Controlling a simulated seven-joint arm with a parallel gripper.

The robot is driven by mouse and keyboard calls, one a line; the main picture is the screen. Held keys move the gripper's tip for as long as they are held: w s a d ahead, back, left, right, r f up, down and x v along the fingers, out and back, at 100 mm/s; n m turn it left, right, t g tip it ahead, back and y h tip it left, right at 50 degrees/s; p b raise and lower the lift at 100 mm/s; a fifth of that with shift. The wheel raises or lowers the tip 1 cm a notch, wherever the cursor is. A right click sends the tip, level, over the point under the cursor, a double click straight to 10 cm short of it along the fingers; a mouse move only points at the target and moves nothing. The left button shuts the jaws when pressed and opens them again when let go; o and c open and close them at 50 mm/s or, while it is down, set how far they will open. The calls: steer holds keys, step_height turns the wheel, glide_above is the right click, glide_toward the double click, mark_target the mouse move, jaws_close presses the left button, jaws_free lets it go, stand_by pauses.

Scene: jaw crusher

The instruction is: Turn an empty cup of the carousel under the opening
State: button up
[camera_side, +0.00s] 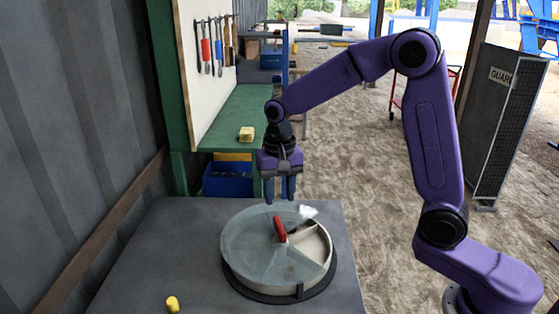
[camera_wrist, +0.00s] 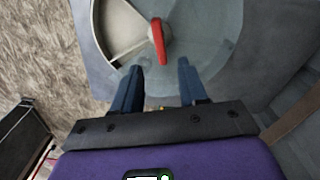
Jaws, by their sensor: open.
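The carousel (camera_side: 262,262) is a round drum on the grey table, with a translucent grey lid. The cups under the lid cannot be made out. My gripper (camera_side: 280,200) points down above the far side of the carousel, apart from the handle. Its two fingers are open and empty in the wrist view (camera_wrist: 160,65).
A white patch (camera_side: 308,212) shows at the carousel's far right rim; I cannot tell what it is. A yellow cylinder (camera_side: 173,304) is at the table's front left. A green bench (camera_side: 238,115) holds a yellow block (camera_side: 246,134). The table's left side is clear.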

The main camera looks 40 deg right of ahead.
step_height(320, 180, up, 9)
steer(key=shift+f, duration=0.15)
stand_by(0.8)
steer(key=s+d+f+n, duration=0.1)
steer(key=s+f+n, duration=0.1)
steer(key=s+n, duration=0.4)
steer(key=s+d+f+n, duration=0.1)
steer(key=s+f+n, duration=0.2)
steer(key=s, duration=1)
steer(key=s+d+f+n, duration=0.2)
steer(key=s+n, duration=0.7)
steer(key=s, duration=0.1)
steer(key=shift+s+f, duration=0.35)
steer(key=shift+f, duration=0.05)
